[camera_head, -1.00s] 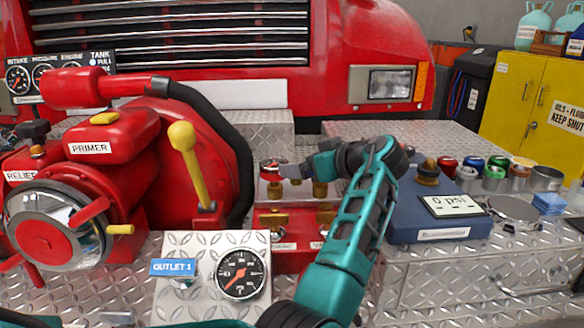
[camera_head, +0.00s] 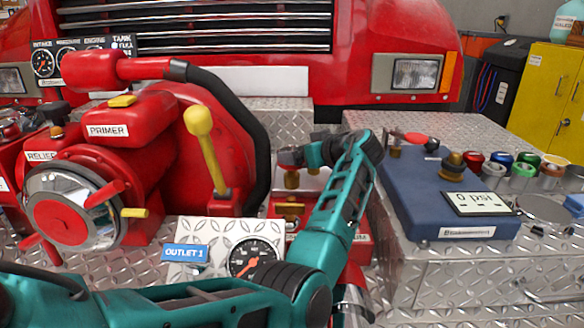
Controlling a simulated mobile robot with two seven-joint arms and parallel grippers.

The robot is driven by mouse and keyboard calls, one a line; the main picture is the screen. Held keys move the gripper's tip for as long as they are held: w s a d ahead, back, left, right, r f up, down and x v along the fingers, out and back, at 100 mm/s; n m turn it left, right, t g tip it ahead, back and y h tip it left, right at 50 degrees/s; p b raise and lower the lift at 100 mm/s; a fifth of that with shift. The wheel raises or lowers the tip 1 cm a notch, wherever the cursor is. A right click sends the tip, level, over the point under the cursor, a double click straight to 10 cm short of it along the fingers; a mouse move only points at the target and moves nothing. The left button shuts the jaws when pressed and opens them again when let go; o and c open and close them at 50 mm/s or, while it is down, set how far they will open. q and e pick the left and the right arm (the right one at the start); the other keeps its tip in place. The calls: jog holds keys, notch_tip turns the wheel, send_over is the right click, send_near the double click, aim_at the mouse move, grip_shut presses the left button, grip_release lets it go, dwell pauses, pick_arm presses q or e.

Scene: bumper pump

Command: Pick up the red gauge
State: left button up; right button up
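My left arm comes in from the lower left, bends at a dark elbow and reaches up to the manifold. The gripper and wrist cover that spot, so the red gauge cannot be seen clearly. The fingers are too small and dark to show whether they are open or shut. My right gripper is not in view.
The yellow lever (camera_head: 205,150) rises left of the gripper.

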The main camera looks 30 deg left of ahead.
pick_arm(q)
jog(key=shift+x, duration=1.5)
jog(key=shift+c, duration=0.4)
jog(key=c, duration=1.1)
jog(key=shift+r, duration=0.15)
